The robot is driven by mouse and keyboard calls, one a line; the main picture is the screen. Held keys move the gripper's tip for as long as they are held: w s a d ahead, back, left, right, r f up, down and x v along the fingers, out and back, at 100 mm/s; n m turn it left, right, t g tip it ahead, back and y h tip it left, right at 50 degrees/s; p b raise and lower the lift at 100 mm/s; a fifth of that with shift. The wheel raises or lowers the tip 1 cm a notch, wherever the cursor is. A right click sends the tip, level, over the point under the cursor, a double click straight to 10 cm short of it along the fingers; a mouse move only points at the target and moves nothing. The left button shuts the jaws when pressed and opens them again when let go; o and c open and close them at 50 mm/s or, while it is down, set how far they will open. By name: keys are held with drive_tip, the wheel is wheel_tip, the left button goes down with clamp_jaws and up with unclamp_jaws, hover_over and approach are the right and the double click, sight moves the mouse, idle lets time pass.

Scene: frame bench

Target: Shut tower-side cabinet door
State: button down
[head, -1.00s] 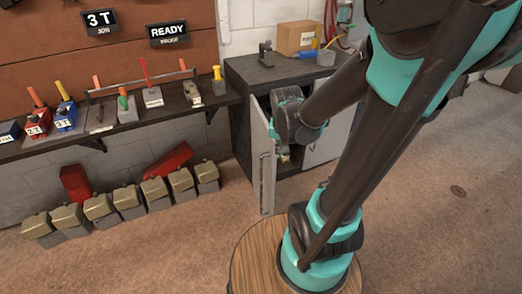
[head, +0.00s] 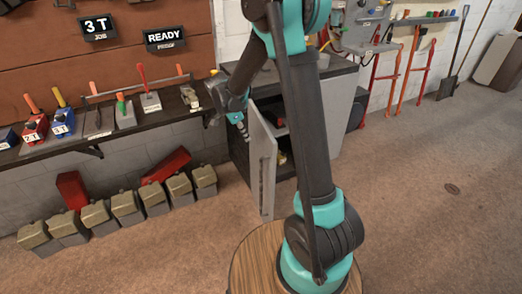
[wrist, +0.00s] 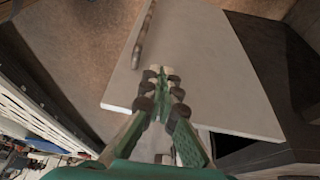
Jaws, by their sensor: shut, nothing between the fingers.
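The grey cabinet door (head: 262,170) stands wide open, swung out from the left side of the dark-topped cabinet (head: 235,150). Dark interior shows to the right of it. My gripper (head: 244,132) is at the left, outer side of this door, near its upper part. In the wrist view the door (wrist: 215,70) fills the middle, with its bar handle (wrist: 143,35) at the top. My gripper (wrist: 162,72) is shut and empty, its fingertips in front of the door's face. I cannot tell whether they touch it.
A shelf (head: 110,130) with tools runs along the wall at left. Several metal blocks (head: 125,203) line the floor below it. The other door (head: 347,112) looks shut and is partly behind my arm. Open floor (head: 430,220) lies at right.

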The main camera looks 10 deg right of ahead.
sight(263, 145)
drive_tip(key=w+d+r+x, duration=0.1)
drive_tip(key=d+x, duration=0.1)
drive_tip(key=x, duration=0.9)
drive_tip(key=shift+d+f+m, duration=0.35)
drive_tip(key=shift+m, duration=0.05)
drive_tip(key=shift+w, duration=0.1)
